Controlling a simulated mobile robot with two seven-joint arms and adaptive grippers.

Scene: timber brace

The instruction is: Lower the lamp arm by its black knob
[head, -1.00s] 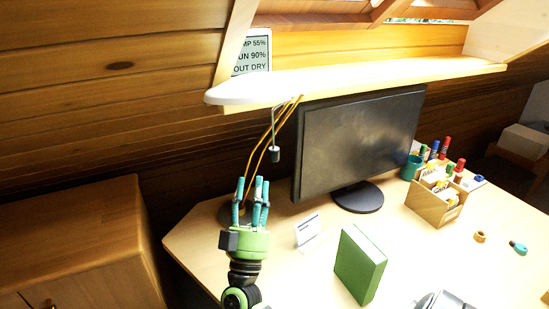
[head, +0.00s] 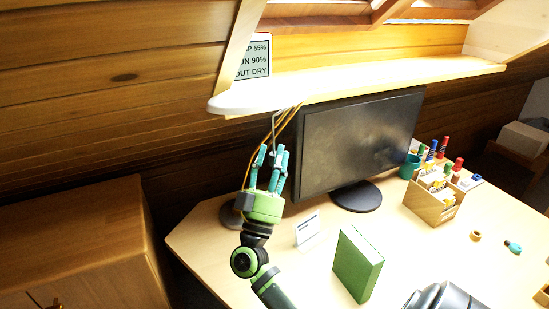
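The lamp has a long white head (head: 370,88) above the monitor and thin orange arm rods (head: 262,138) running down behind my gripper. Its round dark base (head: 232,216) stands on the desk, partly hidden by my gripper. A thin grey rod hangs below the white head, with the small black knob (head: 272,156) at its lower end. Contact with the knob cannot be made out.
A black monitor (head: 360,140) stands just right of my gripper. A small white card (head: 307,229) and a green book (head: 357,262) stand on the desk (head: 410,245) in front. A wooden organiser (head: 432,200) is at the right. A wooden cabinet (head: 80,235) stands at the left.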

